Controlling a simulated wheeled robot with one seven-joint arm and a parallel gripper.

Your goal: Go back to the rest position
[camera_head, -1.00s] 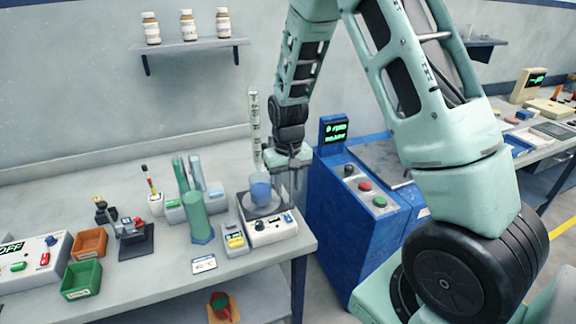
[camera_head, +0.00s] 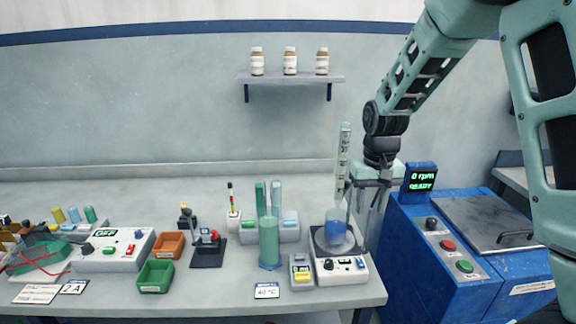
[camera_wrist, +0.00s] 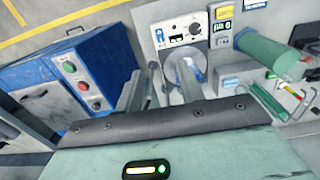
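My gripper (camera_head: 362,212) hangs on the bent arm at the right end of the bench, close beside the beaker of blue liquid (camera_head: 336,230). In the wrist view my gripper (camera_wrist: 166,72) has its two fingers apart, with nothing seen held between them. The beaker stands on the round plate of the white hotplate stirrer (camera_head: 342,272), which also shows ahead of the fingers in the wrist view (camera_wrist: 186,31). I cannot tell whether a finger touches the beaker.
A blue machine (camera_head: 445,262) with a screen reading "0 rpm READY" stands right of the bench. A green cylinder (camera_head: 269,243), a small timer (camera_head: 301,273), an orange bin (camera_head: 168,245) and a green bin (camera_head: 155,277) are on the bench. A wall shelf (camera_head: 290,78) holds bottles.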

